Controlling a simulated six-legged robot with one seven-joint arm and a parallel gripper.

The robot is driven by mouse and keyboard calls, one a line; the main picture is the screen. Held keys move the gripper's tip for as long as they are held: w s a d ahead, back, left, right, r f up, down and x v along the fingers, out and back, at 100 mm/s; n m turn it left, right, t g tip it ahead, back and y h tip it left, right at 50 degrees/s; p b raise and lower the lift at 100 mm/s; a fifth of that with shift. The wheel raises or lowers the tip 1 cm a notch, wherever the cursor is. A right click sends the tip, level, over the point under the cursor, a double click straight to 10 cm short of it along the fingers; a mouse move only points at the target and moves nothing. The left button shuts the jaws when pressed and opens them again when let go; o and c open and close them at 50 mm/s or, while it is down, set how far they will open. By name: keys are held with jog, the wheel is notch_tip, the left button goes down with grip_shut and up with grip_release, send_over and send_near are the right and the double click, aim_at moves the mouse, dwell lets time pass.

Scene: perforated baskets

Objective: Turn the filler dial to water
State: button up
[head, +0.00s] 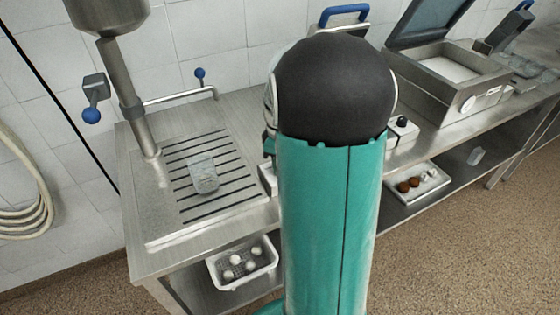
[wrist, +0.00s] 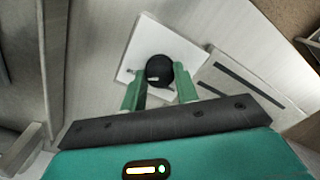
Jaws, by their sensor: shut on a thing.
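The dial is a round black knob (wrist: 158,68) with a short pale mark, on a white square plate (wrist: 130,72) in the wrist view. My gripper (wrist: 160,77) has its two green fingers on either side of the knob, shut on it. In the head view my teal and black arm hides the gripper and most of the dial; only a white plate edge (head: 267,178) shows beside it. The filler (head: 122,70) is a steel hopper and column at the left. A clear cup (head: 204,174) stands on the slotted drip tray (head: 165,228). I cannot read any dial labels.
Blue-knobbed levers (head: 91,115) stick out by the column. A second black knob on a white box (head: 401,123) and a steel basin (head: 450,72) with raised lid stand right of my arm.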

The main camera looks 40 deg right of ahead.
jog(key=shift+n, duration=1.4)
jog(key=shift+r, duration=0.1)
jog(key=o, duration=1)
jog(key=shift+c, duration=0.2)
notch_tip(320, 180, up, 14)
jog(key=shift+a, duration=0.15)
jog(key=s+a+m+t, duration=0.2)
jog(key=s+a, duration=0.1)
jog(key=a, duration=0.6)
jog(key=s+a+m+t, duration=0.1)
jog(key=s+a+m, duration=0.2)
jog(key=a, duration=0.6)
jog(key=s+a+m+t, duration=0.2)
jog(key=s+a, duration=0.2)
jog(key=a, duration=0.4)
jog(key=shift+s+a+r+m+t, duration=0.2)
jog(key=shift+s+a+m+t, duration=0.1)
jog(key=shift+s+a+m, duration=0.1)
